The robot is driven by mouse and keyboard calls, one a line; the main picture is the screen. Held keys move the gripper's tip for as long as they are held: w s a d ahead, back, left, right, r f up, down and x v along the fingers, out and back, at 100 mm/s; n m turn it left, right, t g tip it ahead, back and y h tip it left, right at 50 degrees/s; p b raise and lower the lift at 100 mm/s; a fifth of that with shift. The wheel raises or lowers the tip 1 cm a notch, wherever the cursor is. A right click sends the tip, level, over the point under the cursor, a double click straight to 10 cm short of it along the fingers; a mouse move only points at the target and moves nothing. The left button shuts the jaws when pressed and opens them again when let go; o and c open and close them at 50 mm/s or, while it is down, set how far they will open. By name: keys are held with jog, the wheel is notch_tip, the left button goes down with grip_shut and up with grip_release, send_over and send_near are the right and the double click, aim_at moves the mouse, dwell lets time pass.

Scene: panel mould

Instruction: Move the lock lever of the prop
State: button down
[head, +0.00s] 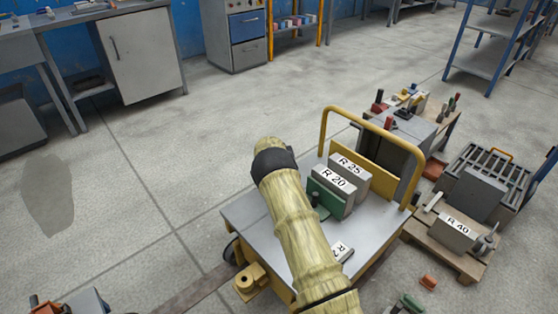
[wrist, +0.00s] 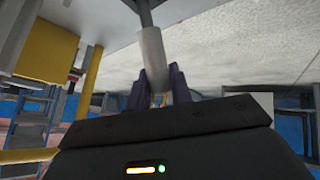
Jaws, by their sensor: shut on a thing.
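In the wrist view, the two dark fingers of my gripper (wrist: 160,88) are closed around the end of a light grey round handle (wrist: 152,48). The handle sits on a thinner, darker rod that runs up out of the top of the picture. It looks like the lock lever, but the body of the prop cannot be made out. In the head view, my own sleeved arm crosses the middle, and my gripper and the lever are hidden.
A trolley (head: 242,212) with a yellow handrail (head: 325,128) carries blocks marked R 20 (head: 333,181) and R 25 (head: 352,166). A pallet (head: 425,236) with a block marked R 40 (head: 456,232) stands at right. Open floor lies left. A yellow post (wrist: 85,82) stands left of my gripper.

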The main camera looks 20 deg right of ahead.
jog(key=shift+a, duration=0.25)
jog(key=c, duration=1.5)
grip_release()
jog(key=shift+f, duration=0.15)
jog(key=shift+c, duration=0.2)
jog(key=shift+d, duration=0.15)
jog(key=shift+d, duration=0.1)
jog(key=p+v, duration=0.5)
jog(key=v, duration=1.2)
jog(key=shift+r, duration=0.2)
